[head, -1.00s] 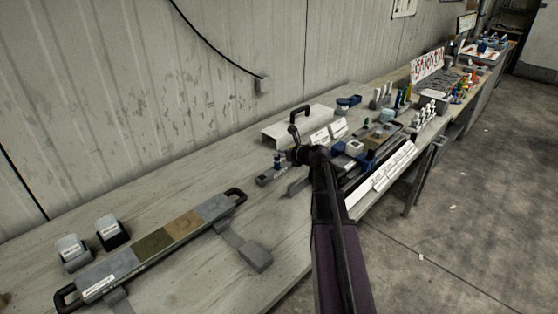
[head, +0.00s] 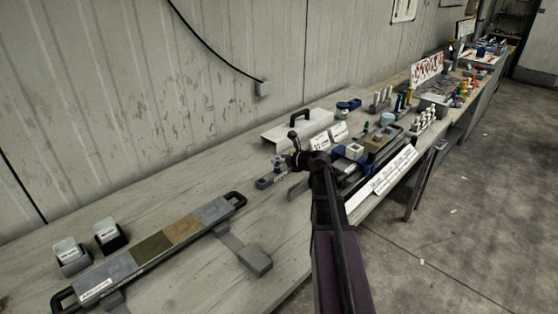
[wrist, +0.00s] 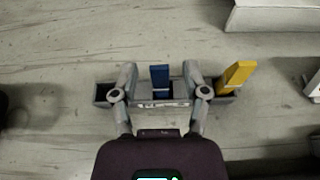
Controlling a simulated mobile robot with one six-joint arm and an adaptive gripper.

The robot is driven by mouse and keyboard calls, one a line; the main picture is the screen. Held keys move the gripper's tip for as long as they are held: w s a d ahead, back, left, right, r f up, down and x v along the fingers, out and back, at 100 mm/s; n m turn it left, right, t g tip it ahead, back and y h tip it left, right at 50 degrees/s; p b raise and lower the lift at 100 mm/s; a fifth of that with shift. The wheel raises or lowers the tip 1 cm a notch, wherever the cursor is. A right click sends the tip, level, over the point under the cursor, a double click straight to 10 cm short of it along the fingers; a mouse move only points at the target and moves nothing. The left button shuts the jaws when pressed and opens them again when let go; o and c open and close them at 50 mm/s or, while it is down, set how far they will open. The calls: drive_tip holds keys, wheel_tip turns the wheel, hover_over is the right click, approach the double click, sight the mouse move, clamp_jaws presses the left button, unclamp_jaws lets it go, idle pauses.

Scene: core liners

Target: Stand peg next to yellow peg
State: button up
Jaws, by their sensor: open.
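A grey slotted holder (wrist: 179,104) lies across the middle of the wrist view. A blue peg (wrist: 160,78) stands in its middle part, and a yellow peg (wrist: 236,76) stands in its right end, leaning outward in the picture. The left end has a dark, empty slot. My gripper (wrist: 159,72) is open, with one finger on each side of the blue peg. A gap shows between each finger and the peg. In the head view the holder (head: 264,183) sits on the bench beside my gripper, which partly hides it. The yellow peg is hard to make out there.
A white case with a black handle (head: 299,116) stands behind my gripper. A long strip of coloured panels (head: 150,246) lies at the front left, with two small boxes (head: 72,257) behind it. Trays and small parts crowd the bench to the right.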

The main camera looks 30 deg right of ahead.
drive_tip(key=shift+r, duration=0.2)
drive_tip(key=p+v, duration=0.4)
drive_tip(key=v, duration=0.7)
drive_tip(key=shift+s+d+r+p, duration=0.15)
drive_tip(key=shift+s+p, duration=0.2)
drive_tip(key=shift+p, duration=0.05)
drive_tip(key=shift+s, duration=0.1)
drive_tip(key=shift+d, duration=0.1)
